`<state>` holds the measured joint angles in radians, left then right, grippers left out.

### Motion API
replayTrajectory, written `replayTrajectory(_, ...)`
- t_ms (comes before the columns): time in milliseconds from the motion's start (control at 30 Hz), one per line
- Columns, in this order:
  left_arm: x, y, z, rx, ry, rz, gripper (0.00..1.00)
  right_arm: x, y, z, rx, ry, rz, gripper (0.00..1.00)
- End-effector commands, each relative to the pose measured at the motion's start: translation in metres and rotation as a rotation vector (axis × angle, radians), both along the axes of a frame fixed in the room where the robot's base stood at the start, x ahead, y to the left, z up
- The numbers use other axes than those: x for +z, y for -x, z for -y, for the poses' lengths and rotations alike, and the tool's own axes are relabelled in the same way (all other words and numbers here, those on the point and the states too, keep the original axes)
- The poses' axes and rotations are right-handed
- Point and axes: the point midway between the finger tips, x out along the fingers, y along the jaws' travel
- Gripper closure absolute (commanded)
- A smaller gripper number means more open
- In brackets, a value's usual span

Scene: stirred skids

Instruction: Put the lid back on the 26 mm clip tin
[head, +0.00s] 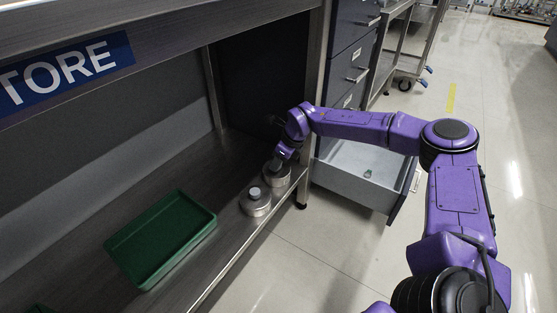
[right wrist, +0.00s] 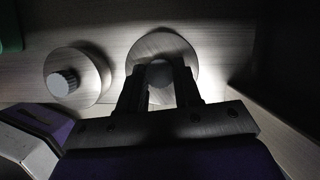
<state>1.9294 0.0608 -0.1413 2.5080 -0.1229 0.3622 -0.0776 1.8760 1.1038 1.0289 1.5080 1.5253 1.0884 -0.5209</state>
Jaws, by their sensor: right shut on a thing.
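Two round metal tins or lids with grey knobs stand on the steel shelf. My right gripper (head: 281,157) is over the farther one (head: 277,179), near the shelf's right end. I cannot tell whether the lid rests on a tin body. The other lidded tin (head: 255,207) stands close by, apart from the gripper, and shows in the right wrist view (right wrist: 91,92). No size label is legible. My left gripper is not in view.
A green tray (head: 150,240) lies on the shelf to the left. A dark side panel (head: 262,75) bounds the shelf bay at the back right. An open grey drawer (head: 360,180) juts out beyond the shelf. The shelf between tray and back wall is clear.

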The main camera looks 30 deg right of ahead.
Motion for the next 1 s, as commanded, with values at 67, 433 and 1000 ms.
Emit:
replayTrajectory(67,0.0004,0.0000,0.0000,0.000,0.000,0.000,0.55,-0.0003,0.0000,0.0000,0.000,0.000,0.000,1.00)
replayTrajectory(433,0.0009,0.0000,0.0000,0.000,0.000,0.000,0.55,-0.0001,0.0000,0.0000,0.000,0.000,0.000,1.00)
replayTrajectory(1000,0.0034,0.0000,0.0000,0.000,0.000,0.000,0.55,-0.0008,-0.0002,0.0000,0.000,0.000,0.000,0.51)
